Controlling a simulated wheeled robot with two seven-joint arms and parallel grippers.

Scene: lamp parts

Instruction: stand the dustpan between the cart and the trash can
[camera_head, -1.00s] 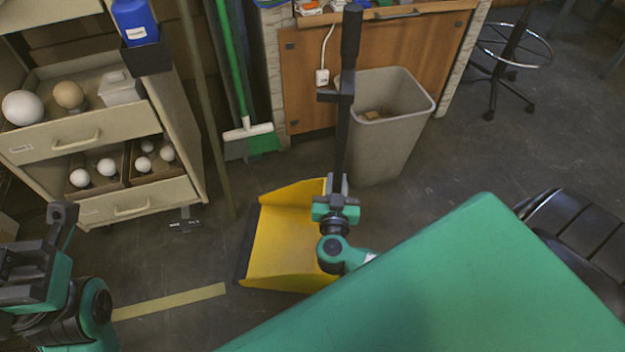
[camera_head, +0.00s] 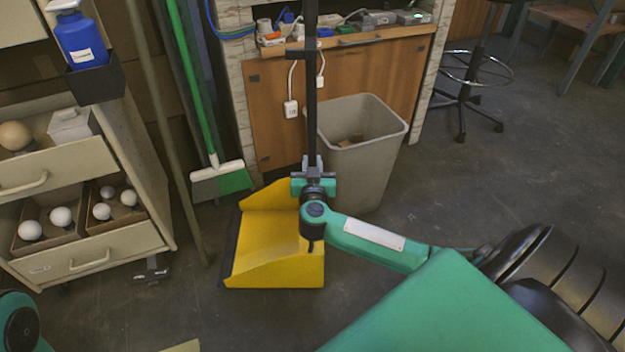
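The dustpan (camera_head: 272,256) has a yellow pan and a tall black upright handle. Its pan is at or close to the floor; I cannot tell whether it touches. My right gripper (camera_head: 313,170) is shut around the lower handle, just above the pan. The grey trash can (camera_head: 362,170) stands behind and to the right of the dustpan, with brown scraps inside. The beige cart (camera_head: 120,240) stands on the left, with drawers of white and brown balls. The pan is in the floor space between cart and can, nearer to me. My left gripper is out of view; only part of my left arm shows at the lower left.
A green broom (camera_head: 222,180) and a wooden pole (camera_head: 168,140) lean behind, beside the cart. A wooden cabinet (camera_head: 360,78) stands behind the trash can. A stool (camera_head: 470,72) is at the upper right.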

